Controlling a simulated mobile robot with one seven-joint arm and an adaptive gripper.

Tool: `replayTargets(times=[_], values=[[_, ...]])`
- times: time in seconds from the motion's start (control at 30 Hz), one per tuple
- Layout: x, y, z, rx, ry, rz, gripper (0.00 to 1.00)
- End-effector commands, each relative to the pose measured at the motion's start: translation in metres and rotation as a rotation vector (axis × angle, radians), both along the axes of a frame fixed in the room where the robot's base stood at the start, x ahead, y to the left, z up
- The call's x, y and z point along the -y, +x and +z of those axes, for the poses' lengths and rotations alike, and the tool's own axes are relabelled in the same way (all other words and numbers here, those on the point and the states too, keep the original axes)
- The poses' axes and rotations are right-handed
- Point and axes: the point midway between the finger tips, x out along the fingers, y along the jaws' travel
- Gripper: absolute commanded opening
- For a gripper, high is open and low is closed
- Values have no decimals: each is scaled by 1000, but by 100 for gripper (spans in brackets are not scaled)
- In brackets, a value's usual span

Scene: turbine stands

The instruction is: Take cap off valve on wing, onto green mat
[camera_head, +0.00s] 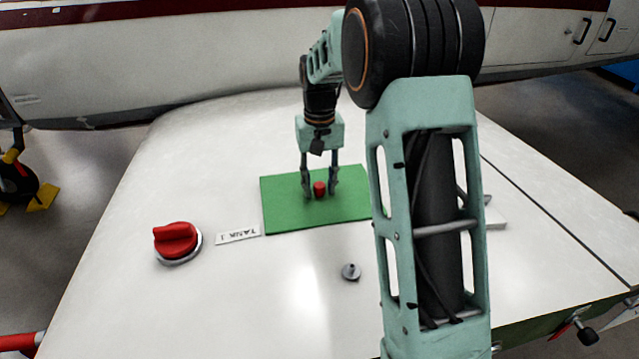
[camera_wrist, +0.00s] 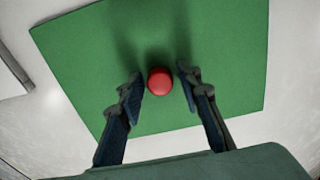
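A small red cap (camera_head: 319,189) is on the green mat (camera_head: 285,211), near the mat's middle in the head view. It also shows as a red round top in the wrist view (camera_wrist: 160,82), over the mat (camera_wrist: 210,40). My gripper (camera_head: 320,190) points down over the mat with one finger on each side of the cap. In the wrist view the fingers (camera_wrist: 160,85) are spread, with a gap between each finger and the cap. A small grey metal valve (camera_head: 351,271) stands uncapped on the white wing, in front of the mat.
A large red knob (camera_head: 176,241) on a grey base sits at the left of the wing, next to a white label reading "TANK 1" (camera_head: 238,236). A pale flat block (camera_head: 496,218) lies right of the mat, partly behind my arm. The aircraft body (camera_head: 200,60) runs along the back.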

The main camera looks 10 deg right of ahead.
Motion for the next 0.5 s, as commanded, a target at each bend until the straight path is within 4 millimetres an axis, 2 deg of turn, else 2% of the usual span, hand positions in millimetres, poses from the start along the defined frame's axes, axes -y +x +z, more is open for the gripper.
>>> replayTargets(times=[0.2, 0.3, 0.5], values=[[0, 0, 0, 0, 0, 0, 38], [0, 0, 0, 0, 0, 0, 44], [0, 0, 0, 0, 0, 0, 44]])
